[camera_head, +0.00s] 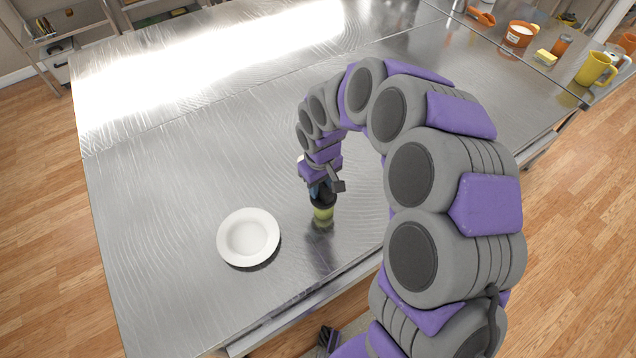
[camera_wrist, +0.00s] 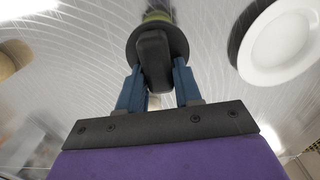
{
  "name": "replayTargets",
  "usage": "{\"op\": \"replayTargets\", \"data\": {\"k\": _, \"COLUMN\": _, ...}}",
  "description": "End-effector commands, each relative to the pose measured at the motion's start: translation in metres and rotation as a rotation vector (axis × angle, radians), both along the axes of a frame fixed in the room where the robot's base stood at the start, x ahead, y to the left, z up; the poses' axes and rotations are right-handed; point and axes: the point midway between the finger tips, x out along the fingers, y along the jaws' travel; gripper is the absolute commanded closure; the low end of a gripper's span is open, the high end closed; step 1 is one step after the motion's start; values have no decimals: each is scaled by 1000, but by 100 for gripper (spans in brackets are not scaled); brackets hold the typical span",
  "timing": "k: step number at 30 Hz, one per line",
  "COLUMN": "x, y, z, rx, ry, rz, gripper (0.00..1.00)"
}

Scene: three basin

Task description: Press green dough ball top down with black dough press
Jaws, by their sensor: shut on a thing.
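The black dough press (camera_head: 323,197) is upright at the end of my arm, over the metal table. In the wrist view the press (camera_wrist: 154,60) has a round black disc and a black handle, and my gripper (camera_wrist: 158,82) is shut on that handle with its blue fingers on both sides. In the head view my gripper (camera_head: 319,187) points down. The green dough ball (camera_head: 322,213) is directly under the press, and its top is covered by the disc. A green edge of the dough (camera_wrist: 157,16) shows beyond the disc. I cannot tell how flattened it is.
A white plate (camera_head: 248,238) lies left of the dough, near the table's front edge; it also shows in the wrist view (camera_wrist: 283,42). An orange tub (camera_head: 519,34), a yellow mug (camera_head: 594,68) and other items stand at the far right. The table's left side is clear.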

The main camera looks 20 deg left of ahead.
Motion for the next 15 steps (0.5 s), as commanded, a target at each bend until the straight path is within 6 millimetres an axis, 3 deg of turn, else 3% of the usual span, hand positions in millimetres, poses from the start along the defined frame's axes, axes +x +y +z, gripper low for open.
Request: {"op": "replayTargets", "data": {"k": 15, "x": 0, "y": 2, "z": -16, "rx": -1, "ry": 0, "rz": 0, "gripper": 100}}
